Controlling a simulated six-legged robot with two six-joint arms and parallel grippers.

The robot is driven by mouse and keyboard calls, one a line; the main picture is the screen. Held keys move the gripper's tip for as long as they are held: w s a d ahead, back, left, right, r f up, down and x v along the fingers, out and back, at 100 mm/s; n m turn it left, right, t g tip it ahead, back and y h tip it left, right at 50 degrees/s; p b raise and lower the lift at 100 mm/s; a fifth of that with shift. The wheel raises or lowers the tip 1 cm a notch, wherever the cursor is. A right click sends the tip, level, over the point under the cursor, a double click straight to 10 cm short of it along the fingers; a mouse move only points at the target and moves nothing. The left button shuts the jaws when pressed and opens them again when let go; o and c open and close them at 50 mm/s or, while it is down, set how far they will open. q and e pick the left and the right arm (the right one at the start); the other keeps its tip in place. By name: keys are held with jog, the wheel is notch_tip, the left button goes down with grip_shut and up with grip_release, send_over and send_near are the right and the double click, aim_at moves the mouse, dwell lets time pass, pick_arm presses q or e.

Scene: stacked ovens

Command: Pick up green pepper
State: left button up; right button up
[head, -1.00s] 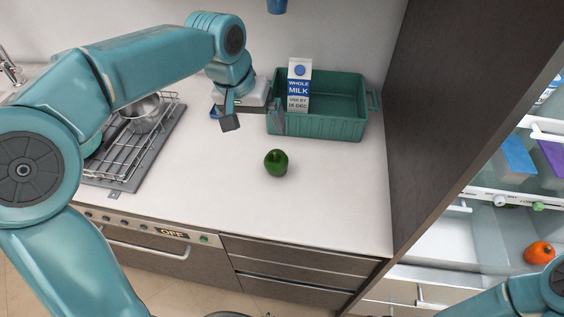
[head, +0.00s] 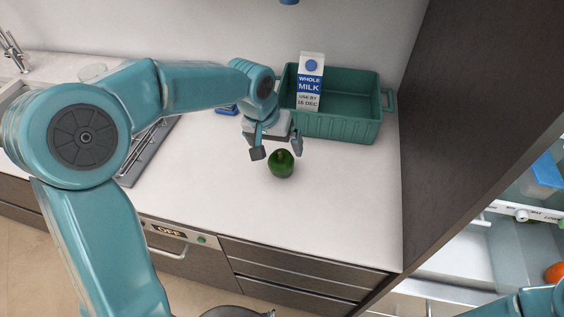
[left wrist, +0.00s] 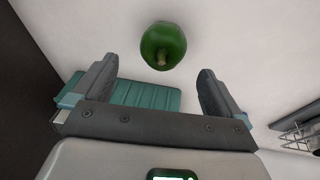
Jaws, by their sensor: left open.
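A round green pepper (head: 281,164) stands on the white counter, in front of the green crate. My left gripper (head: 277,150) is open and empty, just behind and above the pepper in the head view. In the left wrist view the pepper (left wrist: 163,46) lies beyond the fingertips, roughly centred between the two open fingers (left wrist: 158,78), and nothing touches it. My right gripper is not in view; only part of my right arm shows at the lower right of the head view.
A green crate (head: 345,128) holding a milk carton (head: 310,84) stands behind the pepper. A dark wall panel and an open fridge (head: 540,215) are at right. A rack and sink (head: 10,95) lie left. The counter around the pepper is clear.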

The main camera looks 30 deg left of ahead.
aim_at(279, 154)
pick_arm(q)
jog(key=shift+f, duration=0.55)
jog(key=p+x, duration=0.1)
jog(key=x, duration=0.3)
jog(key=shift+w+a+f, duration=0.1)
jog(key=shift+w+a, duration=0.05)
jog(key=shift+w, duration=0.1)
jog(key=shift+f, duration=0.25)
jog(key=c, duration=1.1)
